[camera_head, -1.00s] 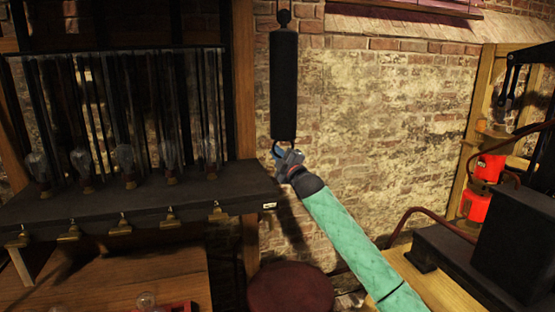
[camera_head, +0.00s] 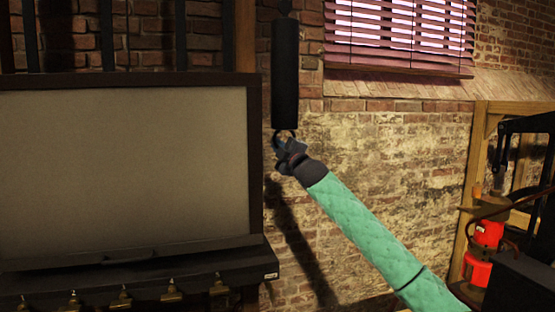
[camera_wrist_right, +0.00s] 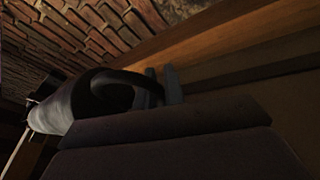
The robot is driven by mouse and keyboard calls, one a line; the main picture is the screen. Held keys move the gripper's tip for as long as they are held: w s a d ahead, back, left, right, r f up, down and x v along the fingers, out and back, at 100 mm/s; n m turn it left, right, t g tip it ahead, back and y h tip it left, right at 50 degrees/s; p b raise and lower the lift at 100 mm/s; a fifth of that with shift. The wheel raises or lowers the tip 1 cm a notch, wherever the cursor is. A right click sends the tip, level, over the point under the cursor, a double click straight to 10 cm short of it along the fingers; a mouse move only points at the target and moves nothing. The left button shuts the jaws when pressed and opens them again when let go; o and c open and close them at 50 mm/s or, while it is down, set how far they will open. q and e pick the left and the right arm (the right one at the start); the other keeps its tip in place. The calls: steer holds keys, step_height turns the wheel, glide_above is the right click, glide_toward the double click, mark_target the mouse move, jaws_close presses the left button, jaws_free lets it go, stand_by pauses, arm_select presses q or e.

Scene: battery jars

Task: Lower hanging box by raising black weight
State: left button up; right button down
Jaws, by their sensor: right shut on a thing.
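The black weight (camera_head: 285,75) is a long upright cylinder hanging in front of the brick wall. A ring handle at its lower end also shows in the wrist view (camera_wrist_right: 128,84). My right gripper (camera_head: 283,144) is shut on that ring, below the weight, with its arm coming up from the lower right. In the wrist view my fingers (camera_wrist_right: 160,86) close around the ring, and the weight's body is to the left. The box (camera_head: 125,165), a dark frame with a pale grey front, is at the left, low over the shelf. Whether it touches the shelf is unclear. My left gripper is not in view.
A dark shelf (camera_head: 140,287) with several brass clips runs below the box. A window with blinds (camera_head: 400,35) is at the upper right. A wooden stand with a red cylinder (camera_head: 478,270) is at the right. Bare brick wall lies between.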

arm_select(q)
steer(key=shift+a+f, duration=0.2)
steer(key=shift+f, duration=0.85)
arm_select(e)
steer(key=shift+d+r, duration=0.15)
steer(key=shift+r, duration=1.15)
steer(key=c, duration=1.5)
jaws_free()
steer(key=shift+d, duration=0.1)
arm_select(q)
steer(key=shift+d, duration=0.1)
arm_select(e)
steer(key=shift+s+f, duration=0.1)
steer(key=shift+f, duration=0.05)
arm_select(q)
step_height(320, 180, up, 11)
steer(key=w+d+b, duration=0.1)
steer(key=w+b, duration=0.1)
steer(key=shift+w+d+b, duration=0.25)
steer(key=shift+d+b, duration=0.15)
arm_select(e)
steer(key=v, duration=0.7)
steer(key=shift+s+d, duration=0.25)
